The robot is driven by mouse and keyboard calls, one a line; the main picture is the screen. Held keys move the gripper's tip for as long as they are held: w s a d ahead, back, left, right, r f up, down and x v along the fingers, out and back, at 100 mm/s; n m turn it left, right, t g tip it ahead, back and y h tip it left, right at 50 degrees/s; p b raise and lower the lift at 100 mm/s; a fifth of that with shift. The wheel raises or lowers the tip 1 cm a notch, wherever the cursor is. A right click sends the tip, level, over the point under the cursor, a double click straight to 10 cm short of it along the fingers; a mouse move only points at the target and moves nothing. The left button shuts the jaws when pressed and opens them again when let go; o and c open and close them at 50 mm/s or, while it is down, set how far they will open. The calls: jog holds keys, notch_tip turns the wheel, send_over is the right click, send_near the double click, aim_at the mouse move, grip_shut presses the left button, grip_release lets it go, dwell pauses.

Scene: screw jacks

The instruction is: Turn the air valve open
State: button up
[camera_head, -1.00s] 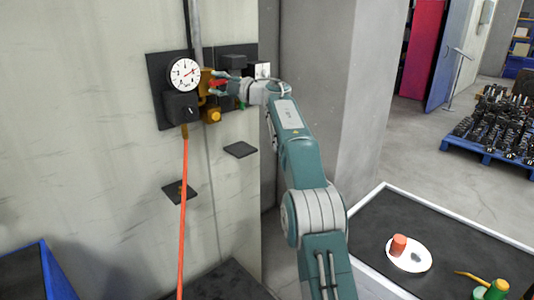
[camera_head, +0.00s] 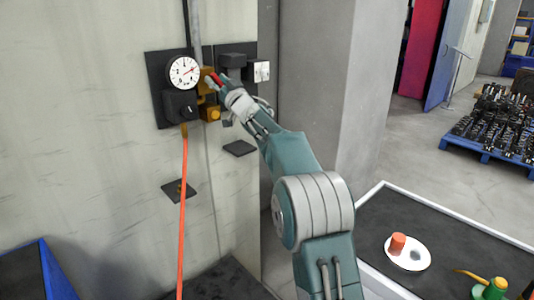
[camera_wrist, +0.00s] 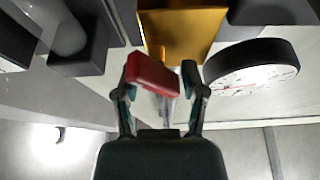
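The air valve is a brass-coloured body (camera_head: 207,88) on the wall panel, right of the round gauge. Its red lever (camera_head: 216,78) is small in the head view and slants up and left. In the wrist view the red lever (camera_wrist: 151,74) lies in front of the brass body (camera_wrist: 182,35). My gripper (camera_head: 218,83) is at the lever, reaching up from the lower right. In the wrist view my gripper (camera_wrist: 160,78) has its fingers apart, with the lever across the gap, overlapping the left fingertip. A narrow gap shows beside the right fingertip. Contact is unclear.
The white gauge (camera_head: 183,72) sits close left of the valve, above a dark box (camera_head: 180,106) with an orange hose (camera_head: 183,220). A dark switch box (camera_head: 233,62) is close on the right. A small shelf (camera_head: 239,148) juts out below.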

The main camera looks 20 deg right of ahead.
jog(key=s+d+f+m+g+h, duration=0.1)
jog(key=s+f+g+h, duration=0.1)
jog(key=s, duration=0.7)
jog(key=s+d+f+m+g+h, duration=0.2)
jog(key=s+f+h, duration=0.2)
jog(key=s, duration=0.6)
jog(key=s+d+f+m+g+h, duration=0.1)
jog(key=s+f+m+g+h, duration=0.1)
jog(key=s, duration=0.8)
notch_tip(320, 180, down, 2)
jog(key=shift+d+g+h, duration=0.4)
jog(key=shift+g+h, duration=0.2)
jog(key=shift+h, duration=0.4)
jog(key=shift+s, duration=0.1)
